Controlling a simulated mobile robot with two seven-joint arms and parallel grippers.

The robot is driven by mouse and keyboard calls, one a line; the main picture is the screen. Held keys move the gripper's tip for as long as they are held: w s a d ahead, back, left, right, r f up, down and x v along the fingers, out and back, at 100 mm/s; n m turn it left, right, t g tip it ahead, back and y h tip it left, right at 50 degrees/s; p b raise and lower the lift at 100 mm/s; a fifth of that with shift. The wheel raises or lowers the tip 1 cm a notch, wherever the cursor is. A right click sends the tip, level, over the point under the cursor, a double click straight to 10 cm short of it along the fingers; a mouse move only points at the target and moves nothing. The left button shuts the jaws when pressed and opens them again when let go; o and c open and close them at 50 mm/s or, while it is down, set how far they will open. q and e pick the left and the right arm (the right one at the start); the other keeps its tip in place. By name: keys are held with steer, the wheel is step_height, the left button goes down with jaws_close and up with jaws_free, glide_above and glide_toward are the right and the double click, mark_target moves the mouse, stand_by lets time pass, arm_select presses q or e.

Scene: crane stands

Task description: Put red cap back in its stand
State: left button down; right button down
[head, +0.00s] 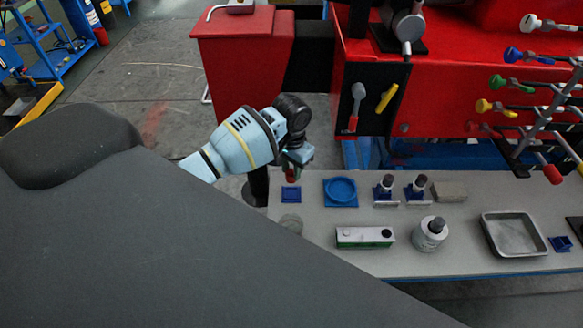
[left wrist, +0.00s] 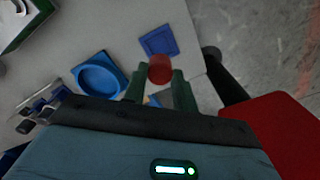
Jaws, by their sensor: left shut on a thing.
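My left gripper (head: 292,166) is shut on the red cap (head: 291,176), and in the left wrist view the cap (left wrist: 160,68) shows between its two fingertips. The gripper points down and holds the cap above the bench, close over a small blue square stand (head: 291,195). In the left wrist view this stand (left wrist: 158,42) lies just beyond the cap and no cap shows on it. The gap between cap and stand is hard to judge. My right gripper is not in view.
A red machine (head: 450,85) rises behind.

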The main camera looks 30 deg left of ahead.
mark_target(291, 194)
arm_select(q)
steer(key=shift+r, duration=0.1)
